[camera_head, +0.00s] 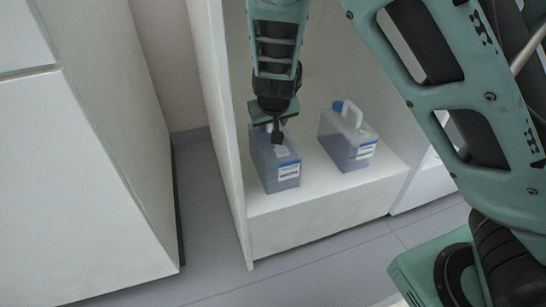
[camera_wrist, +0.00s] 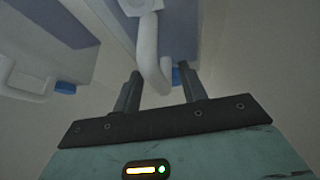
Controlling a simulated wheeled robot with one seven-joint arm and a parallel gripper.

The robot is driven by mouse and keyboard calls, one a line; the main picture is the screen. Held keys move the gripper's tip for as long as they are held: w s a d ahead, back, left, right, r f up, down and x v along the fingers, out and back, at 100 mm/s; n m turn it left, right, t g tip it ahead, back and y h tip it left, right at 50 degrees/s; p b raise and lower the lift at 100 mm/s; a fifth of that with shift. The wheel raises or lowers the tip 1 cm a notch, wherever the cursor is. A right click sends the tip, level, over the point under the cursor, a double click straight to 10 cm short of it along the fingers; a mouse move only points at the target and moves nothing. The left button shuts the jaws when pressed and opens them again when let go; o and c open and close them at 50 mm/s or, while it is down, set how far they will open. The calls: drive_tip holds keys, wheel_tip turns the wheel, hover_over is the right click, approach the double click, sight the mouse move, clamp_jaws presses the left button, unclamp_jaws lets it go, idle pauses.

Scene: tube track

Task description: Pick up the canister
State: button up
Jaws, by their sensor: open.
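Two translucent bluish canisters with white handles and blue caps stand on a low white shelf. My gripper (camera_head: 276,133) is at the top of the left canister (camera_head: 278,165) in the head view. In the wrist view, my gripper (camera_wrist: 160,88) is open, and the white handle (camera_wrist: 150,55) of this canister lies between its two dark fingers. I cannot tell whether the fingers touch the handle. The right canister (camera_head: 347,140) stands apart, a short way to the right, and also shows at the left of the wrist view (camera_wrist: 50,45).
The white shelf (camera_head: 330,190) has an upright side panel (camera_head: 222,110) close to the left canister. A white cabinet (camera_head: 75,180) stands on the left. Grey floor (camera_head: 212,235) lies between them. My own arm links fill the right of the head view.

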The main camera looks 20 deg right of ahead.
clamp_jaws()
idle(1.1)
drive_tip(key=shift+w+r, duration=0.1)
drive_tip(key=shift+r, duration=0.05)
